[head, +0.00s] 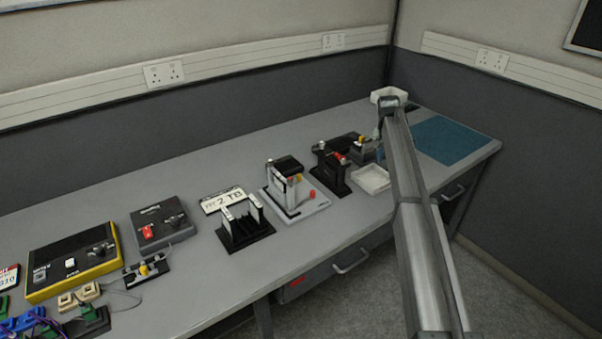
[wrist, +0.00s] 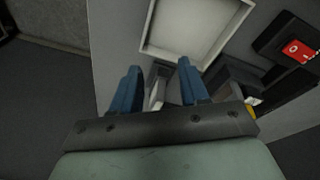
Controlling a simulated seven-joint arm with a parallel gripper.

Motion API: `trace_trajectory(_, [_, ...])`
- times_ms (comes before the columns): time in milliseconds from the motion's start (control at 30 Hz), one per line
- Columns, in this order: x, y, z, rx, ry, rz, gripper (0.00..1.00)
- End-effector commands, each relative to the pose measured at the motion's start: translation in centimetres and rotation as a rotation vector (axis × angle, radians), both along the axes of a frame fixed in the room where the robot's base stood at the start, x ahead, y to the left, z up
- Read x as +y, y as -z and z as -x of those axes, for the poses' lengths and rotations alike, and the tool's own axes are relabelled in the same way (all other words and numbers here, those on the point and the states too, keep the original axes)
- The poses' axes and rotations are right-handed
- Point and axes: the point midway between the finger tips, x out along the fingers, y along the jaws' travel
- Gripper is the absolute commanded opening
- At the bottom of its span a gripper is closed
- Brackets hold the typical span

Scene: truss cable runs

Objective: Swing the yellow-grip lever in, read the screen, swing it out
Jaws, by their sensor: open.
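My gripper (head: 380,154) is at the far right part of the bench, pointing down beside a small grey device (head: 362,151). In the wrist view its blue fingers (wrist: 160,75) stand apart with nothing clearly held between them. A small yellow part (wrist: 254,101) shows just right of the gripper in the wrist view, mostly hidden by the gripper body; I cannot tell whether it is the lever's grip. Another yellow part (head: 299,178) shows on a grey-and-white fixture with a dark top (head: 284,165). No readable screen text shows near the gripper.
A white tray (head: 371,180) lies just in front of the gripper and also shows in the wrist view (wrist: 148,28). A black unit with a red switch (head: 337,156) is to its left. A blue mat (head: 455,141) lies right. Several other devices fill the bench's left.

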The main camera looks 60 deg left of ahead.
Motion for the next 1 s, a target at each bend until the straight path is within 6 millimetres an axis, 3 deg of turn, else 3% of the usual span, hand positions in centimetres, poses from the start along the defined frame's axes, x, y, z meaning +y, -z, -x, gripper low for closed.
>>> trace_trajectory(33, [3.3,-1.7,2.7,0.013,-0.022,-0.011,0.44])
trace_trajectory(133, [7.9,-4.4,8.0,0.045,-0.050,-0.023,0.44])
trace_trajectory(200, [10.3,-4.8,12.1,0.082,-0.068,-0.024,0.44])
trace_trajectory(300, [13.2,-5.7,17.3,0.126,-0.092,-0.023,0.44])
trace_trajectory(400, [15.2,-6.5,21.3,0.158,-0.110,-0.020,0.44])
trace_trajectory(500, [16.3,-7.1,24.0,0.181,-0.122,-0.017,0.44])
trace_trajectory(733, [17.0,-6.7,25.8,0.197,-0.129,-0.013,0.44])
trace_trajectory(1000, [17.0,-2.7,25.8,0.196,-0.128,-0.012,0.44])
